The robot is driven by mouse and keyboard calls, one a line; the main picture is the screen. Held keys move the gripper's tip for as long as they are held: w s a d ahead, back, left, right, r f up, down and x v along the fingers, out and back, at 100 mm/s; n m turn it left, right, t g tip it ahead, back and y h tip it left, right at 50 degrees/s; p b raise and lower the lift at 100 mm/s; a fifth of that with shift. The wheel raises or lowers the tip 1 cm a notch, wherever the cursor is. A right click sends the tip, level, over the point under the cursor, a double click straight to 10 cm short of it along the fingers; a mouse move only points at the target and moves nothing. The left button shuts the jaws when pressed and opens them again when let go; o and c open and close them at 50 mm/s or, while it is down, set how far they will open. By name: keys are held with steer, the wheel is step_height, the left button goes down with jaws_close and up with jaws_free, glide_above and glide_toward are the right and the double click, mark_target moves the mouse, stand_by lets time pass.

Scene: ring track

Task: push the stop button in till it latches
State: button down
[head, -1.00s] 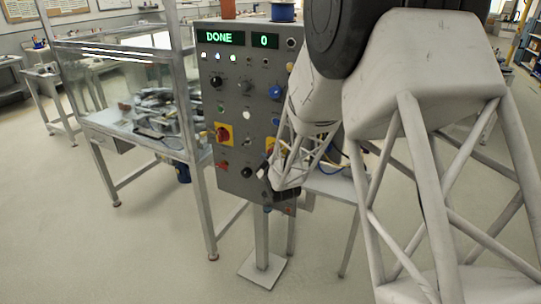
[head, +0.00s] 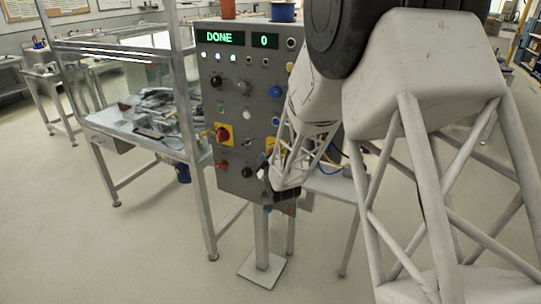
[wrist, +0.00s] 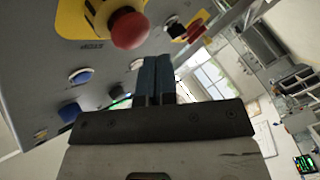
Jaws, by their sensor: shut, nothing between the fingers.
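The stop button is a red mushroom head (wrist: 129,28) on a yellow plate (wrist: 84,16), at the top of the wrist view. In the head view its yellow plate (head: 270,145) shows only in part, behind my arm. The button appears to stand out from the plate; I cannot tell whether it is latched. My gripper (wrist: 153,60) is shut and empty, its blue fingertips together just below and right of the red head in the wrist view. A small gap seems to separate them. In the head view my gripper is low at the panel's right side, partly hidden by my arm.
The grey panel (head: 234,95) carries several knobs, lamps and buttons, and a display (head: 220,38) reading DONE. A red switch on yellow (head: 223,133) sits at its left. A black knob (wrist: 174,27) is close to my fingers. A framed bench (head: 130,122) stands left.

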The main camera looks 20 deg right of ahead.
steer(key=shift+w+d, duration=0.65)
steer(key=shift+w, duration=0.05)
stand_by(1.6)
steer(key=shift+s+a, duration=0.1)
stand_by(0.3)
steer(key=shift+s+a, duration=0.55)
steer(key=shift+s+a, duration=0.1)
stand_by(0.3)
steer(key=shift+s+a, duration=1.7)
steer(key=shift+r, duration=0.1)
